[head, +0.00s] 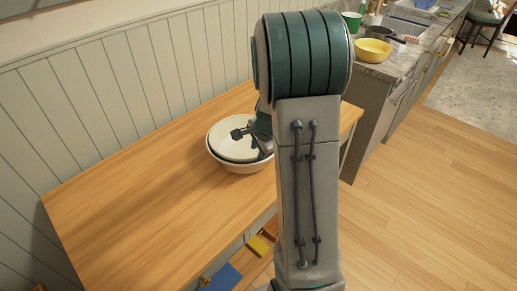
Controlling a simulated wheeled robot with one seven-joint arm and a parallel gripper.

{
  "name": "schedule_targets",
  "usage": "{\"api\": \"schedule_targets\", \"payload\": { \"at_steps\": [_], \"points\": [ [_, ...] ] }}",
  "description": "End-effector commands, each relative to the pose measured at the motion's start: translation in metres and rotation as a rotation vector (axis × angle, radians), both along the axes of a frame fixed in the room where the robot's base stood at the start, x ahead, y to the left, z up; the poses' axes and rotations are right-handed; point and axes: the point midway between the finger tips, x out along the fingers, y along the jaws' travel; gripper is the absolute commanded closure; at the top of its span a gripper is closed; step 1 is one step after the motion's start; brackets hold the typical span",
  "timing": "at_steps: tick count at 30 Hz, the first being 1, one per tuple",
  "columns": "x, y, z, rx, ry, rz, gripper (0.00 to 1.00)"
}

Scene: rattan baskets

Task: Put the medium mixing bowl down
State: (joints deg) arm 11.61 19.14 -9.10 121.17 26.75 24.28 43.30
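A cream bowl (228,135), seemingly the medium mixing bowl, sits inside or just above a slightly larger cream bowl (229,166) on the wooden table (130,205). Their rims nearly overlap, and I cannot tell whether the inner one rests on the outer one. My gripper (249,141) is over the right side of the inner bowl, with a dark finger showing against its inside. The rest of my gripper is partly hidden behind my arm, so I cannot tell whether it is closed on the rim.
The table's left half is clear, with a panelled wall (90,115) behind it. A blue item (222,278) and a yellow item (258,245) lie below its front edge. A yellow bowl (372,51), a green cup (352,21) and a pan stand on the counter at the upper right.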

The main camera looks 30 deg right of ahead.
Motion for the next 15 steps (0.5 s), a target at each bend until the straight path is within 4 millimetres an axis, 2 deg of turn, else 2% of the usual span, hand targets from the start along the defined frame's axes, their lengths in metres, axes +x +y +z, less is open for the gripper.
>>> {"api": "schedule_targets", "payload": {
  "at_steps": [4, 15],
  "points": [
    [-0.001, 0.0, 0.022, -0.003, -0.009, 0.001, 0.72],
    [-0.028, -0.002, 0.092, -0.001, -0.007, 0.001, 0.72]
  ]
}}
